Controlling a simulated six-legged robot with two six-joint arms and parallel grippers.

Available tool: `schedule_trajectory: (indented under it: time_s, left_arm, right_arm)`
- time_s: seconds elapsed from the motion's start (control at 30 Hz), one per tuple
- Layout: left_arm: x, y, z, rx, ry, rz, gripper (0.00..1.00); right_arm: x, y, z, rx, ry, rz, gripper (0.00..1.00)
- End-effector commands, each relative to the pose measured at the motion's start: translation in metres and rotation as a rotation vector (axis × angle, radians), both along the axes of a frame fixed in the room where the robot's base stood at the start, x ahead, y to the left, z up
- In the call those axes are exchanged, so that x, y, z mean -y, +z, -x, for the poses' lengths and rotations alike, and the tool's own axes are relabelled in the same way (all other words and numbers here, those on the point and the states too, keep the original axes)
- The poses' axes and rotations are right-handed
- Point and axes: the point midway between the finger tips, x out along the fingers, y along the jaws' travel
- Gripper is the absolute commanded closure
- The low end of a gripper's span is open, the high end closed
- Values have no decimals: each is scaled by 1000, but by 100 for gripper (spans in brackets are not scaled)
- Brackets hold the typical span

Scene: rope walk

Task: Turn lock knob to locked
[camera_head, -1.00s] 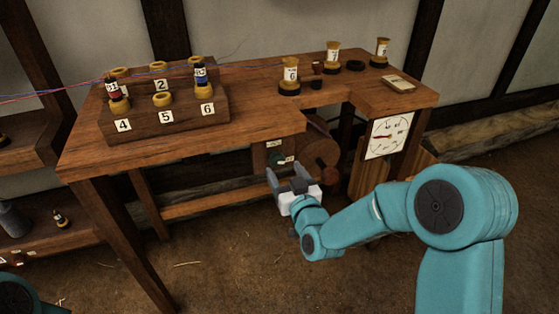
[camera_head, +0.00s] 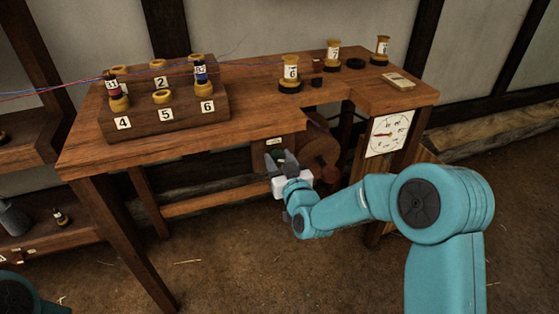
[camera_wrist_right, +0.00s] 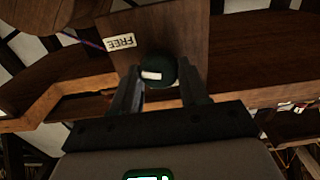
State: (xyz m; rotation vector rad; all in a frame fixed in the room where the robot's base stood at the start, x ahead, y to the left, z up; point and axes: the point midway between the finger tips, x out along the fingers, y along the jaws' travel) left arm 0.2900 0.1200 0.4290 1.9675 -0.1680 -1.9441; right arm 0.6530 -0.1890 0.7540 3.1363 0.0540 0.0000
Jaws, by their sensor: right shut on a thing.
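The lock knob (camera_wrist_right: 158,73) is round and dark green with a white mark, on a wooden panel under the bench. In the right wrist view it sits between both fingers of my right gripper (camera_wrist_right: 158,92), which is shut on it. The white mark lies on its left half there. A white label reading FREE (camera_wrist_right: 121,41) is on the panel beside the knob, upside down in that view. In the head view my right gripper (camera_head: 281,158) is at the panel and hides the knob. My left gripper is not in view.
The wooden bench (camera_head: 262,125) stands over the panel. A reddish-brown wheel (camera_head: 322,152) is right of my right gripper. A dial (camera_head: 389,133) is on the bench's right front. A numbered rack (camera_head: 165,133) and several spools stand on top.

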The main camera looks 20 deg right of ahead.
Motion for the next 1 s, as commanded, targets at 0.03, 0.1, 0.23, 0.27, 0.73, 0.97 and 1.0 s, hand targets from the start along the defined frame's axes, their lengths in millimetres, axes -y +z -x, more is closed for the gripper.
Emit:
schedule_trajectory:
  time_s: [0.03, 0.1, 0.23, 0.27, 0.73, 0.97, 1.0]
  left_arm:
    - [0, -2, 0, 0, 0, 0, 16]
    - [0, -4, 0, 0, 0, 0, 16]
    - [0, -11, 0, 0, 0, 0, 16]
    - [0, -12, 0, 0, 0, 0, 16]
    - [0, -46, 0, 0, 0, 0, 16]
    - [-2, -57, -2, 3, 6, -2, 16]
    - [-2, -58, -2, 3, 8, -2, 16]
  right_arm:
    - [0, -1, 0, 1, 0, 6, 86]
    - [0, -1, 0, 2, 0, 23, 86]
    - [-1, -2, 0, 5, 1, 77, 86]
    - [-1, -3, 0, 5, 1, 95, 86]
    - [-2, -3, 0, 19, 0, 507, 86]
    - [-3, -3, 0, 26, 0, 726, 86]
    - [-3, -3, 0, 27, 0, 763, 86]
